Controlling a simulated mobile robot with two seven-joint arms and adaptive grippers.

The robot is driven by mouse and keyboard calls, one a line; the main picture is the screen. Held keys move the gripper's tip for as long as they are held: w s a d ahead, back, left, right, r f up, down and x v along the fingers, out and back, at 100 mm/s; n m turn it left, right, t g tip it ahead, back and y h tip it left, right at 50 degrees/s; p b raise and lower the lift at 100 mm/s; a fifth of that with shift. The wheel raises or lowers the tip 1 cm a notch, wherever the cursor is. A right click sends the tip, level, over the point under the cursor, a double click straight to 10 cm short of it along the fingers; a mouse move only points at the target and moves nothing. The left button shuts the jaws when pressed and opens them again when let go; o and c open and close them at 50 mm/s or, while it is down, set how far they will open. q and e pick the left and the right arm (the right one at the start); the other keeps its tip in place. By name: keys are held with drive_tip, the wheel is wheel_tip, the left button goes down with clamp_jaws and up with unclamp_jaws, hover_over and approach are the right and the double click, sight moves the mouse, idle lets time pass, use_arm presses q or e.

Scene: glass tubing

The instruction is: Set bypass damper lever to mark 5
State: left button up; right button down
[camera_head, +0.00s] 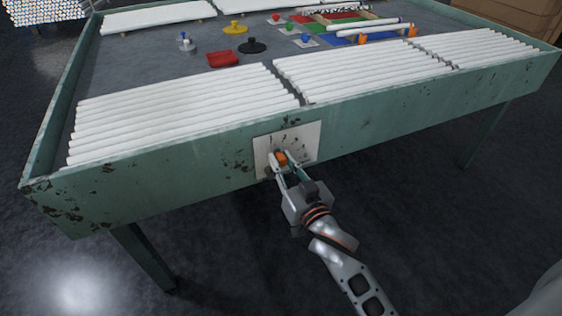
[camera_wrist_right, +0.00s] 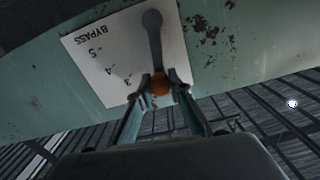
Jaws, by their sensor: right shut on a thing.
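The bypass damper lever (camera_wrist_right: 154,45) is a grey arm on a white scale plate (camera_wrist_right: 100,45) on the table's green side wall. Its orange knob (camera_wrist_right: 160,85) also shows in the head view (camera_head: 281,158). The plate reads BYPASS with marks 5, 4 and 3 in the right wrist view, where the picture is turned over. The lever lies to the right of mark 3 there, away from mark 5; any further marks are hidden or unreadable. My right gripper (camera_head: 281,163) is shut on the knob, one finger on each side. My left gripper is out of view.
The green table wall (camera_head: 400,112) has chipped paint. White tubes (camera_head: 180,110) lie in rows along the near edge. A red tray (camera_head: 222,59) and small coloured pieces stand farther back. A table leg (camera_head: 145,257) stands left of my arm; the floor around it is clear.

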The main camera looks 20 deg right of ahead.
drive_tip(key=shift+d+r+m+p, duration=0.3)
drive_tip(key=shift+d+m+p, duration=0.25)
drive_tip(key=shift+m+p, duration=0.2)
drive_tip(key=shift+w+d+f+m+p, duration=0.1)
drive_tip(key=shift+d+m+p, duration=0.25)
drive_tip(key=shift+m, duration=0.1)
use_arm(q)
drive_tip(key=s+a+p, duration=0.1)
drive_tip(key=p, duration=0.1)
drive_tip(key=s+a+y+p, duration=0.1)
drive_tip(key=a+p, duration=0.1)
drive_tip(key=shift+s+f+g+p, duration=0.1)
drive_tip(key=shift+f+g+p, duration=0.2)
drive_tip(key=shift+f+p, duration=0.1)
use_arm(e)
drive_tip(key=d+f+m, duration=0.4)
drive_tip(key=f+m, duration=0.4)
drive_tip(key=m, duration=0.4)
drive_tip(key=shift+d, duration=0.35)
drive_tip(key=shift+m, duration=0.3)
drive_tip(key=c, duration=1.8)
unclamp_jaws()
